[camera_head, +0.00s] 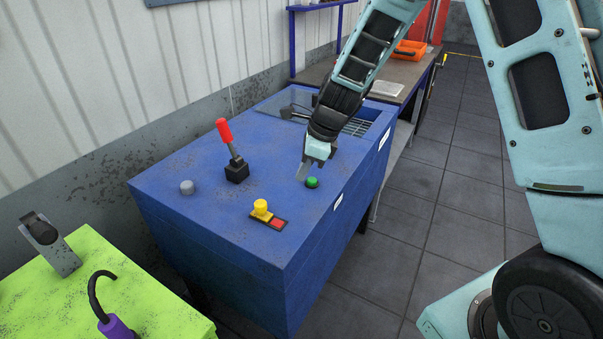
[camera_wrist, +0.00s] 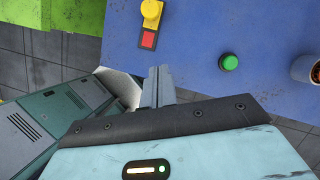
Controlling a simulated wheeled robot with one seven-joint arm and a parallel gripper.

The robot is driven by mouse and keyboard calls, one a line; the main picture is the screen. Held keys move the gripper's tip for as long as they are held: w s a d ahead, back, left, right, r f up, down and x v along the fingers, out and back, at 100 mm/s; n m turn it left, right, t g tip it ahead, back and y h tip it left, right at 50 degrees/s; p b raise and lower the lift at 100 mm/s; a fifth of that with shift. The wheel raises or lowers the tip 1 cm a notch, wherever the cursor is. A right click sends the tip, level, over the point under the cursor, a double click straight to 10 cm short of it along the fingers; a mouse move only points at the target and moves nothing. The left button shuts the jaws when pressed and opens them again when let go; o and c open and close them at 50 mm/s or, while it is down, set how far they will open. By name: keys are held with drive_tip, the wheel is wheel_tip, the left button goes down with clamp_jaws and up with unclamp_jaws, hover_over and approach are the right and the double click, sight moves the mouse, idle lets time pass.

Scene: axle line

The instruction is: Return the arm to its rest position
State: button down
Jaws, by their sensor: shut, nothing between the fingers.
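My gripper (camera_head: 304,171) is shut and empty in the head view. It hangs over the top of the blue cabinet (camera_head: 190,220), close to a green button (camera_head: 312,182); I cannot tell whether it touches anything. In the wrist view my gripper's shut fingers (camera_wrist: 158,84) point toward the cabinet's front edge, and the green button (camera_wrist: 229,62) lies to their upper right, apart from them. My arm reaches down from the top of the head view.
The cabinet top carries a red-handled lever (camera_head: 226,133), a grey knob (camera_head: 187,187) and a yellow knob (camera_head: 261,208) beside a red square. A green table (camera_head: 160,310) stands at lower left. A workbench with an orange tray (camera_head: 408,50) stands behind.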

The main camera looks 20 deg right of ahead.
drive_tip(key=s+a+r+n+g+b, duration=0.1)
drive_tip(key=s+a+r+n, duration=0.2)
drive_tip(key=s+a+n, duration=0.4)
drive_tip(key=s+a+r+n+g, duration=0.1)
drive_tip(key=s+a+r+n, duration=0.25)
drive_tip(key=s+n, duration=0.6)
drive_tip(key=s+r+n+h, duration=0.1)
drive_tip(key=s+n+h, duration=0.2)
drive_tip(key=s+n, duration=1.1)
drive_tip(key=shift+s+d+r+n, duration=0.15)
drive_tip(key=shift+s+d+n, duration=0.05)
drive_tip(key=shift+n, duration=0.15)
